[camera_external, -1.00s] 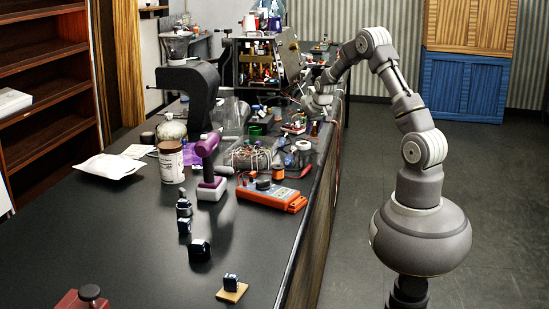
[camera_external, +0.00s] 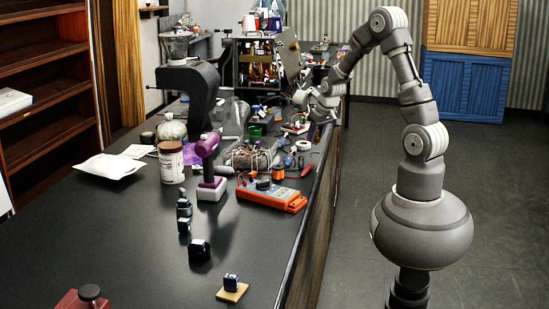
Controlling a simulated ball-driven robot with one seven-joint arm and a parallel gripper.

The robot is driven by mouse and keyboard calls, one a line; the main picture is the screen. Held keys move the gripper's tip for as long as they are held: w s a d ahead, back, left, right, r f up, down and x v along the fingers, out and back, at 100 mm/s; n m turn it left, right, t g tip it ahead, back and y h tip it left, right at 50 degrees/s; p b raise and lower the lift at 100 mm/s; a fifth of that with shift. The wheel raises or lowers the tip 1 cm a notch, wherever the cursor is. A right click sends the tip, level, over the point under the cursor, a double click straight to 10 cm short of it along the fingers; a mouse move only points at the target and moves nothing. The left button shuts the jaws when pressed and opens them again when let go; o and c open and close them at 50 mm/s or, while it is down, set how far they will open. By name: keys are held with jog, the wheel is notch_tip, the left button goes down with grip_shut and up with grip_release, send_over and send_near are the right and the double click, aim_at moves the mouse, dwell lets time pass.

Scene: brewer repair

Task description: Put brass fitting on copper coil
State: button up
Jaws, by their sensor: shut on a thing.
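My gripper (camera_external: 318,116) hangs over the right edge area of the dark workbench (camera_external: 130,235), towards its far end. It is small in this view and partly hidden by my wrist. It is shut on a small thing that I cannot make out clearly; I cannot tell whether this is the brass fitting. I cannot pick out the copper coil with certainty among the small parts below and left of the gripper.
An orange meter (camera_external: 268,194), a wire-wrapped block (camera_external: 252,156) and a purple-handled tool (camera_external: 208,165) stand nearer the camera. The opened brewer (camera_external: 258,65) stands behind, and a black press (camera_external: 190,90) stands to the left.

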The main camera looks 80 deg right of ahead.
jog(key=w+a+r+n+y+p, duration=0.1)
jog(key=w+a+r+n, duration=0.2)
jog(key=w+a, duration=0.4)
notch_tip(320, 180, up, 3)
jog(key=n+t+y+p, duration=0.1)
jog(key=n+y, duration=0.1)
jog(key=n, duration=0.3)
send_over(274, 166)
jog(key=s+d, duration=0.1)
jog(key=s, duration=0.1)
jog(key=f+b, duration=0.1)
jog(key=f, duration=0.1)
jog(key=f+b, duration=0.1)
jog(key=f, duration=0.2)
jog(key=a+f+b, duration=0.1)
jog(key=f, duration=0.2)
jog(key=shift+w, duration=0.35)
jog(key=shift+s, duration=0.1)
jog(key=o, duration=1.1)
jog(key=shift+c, duration=0.2)
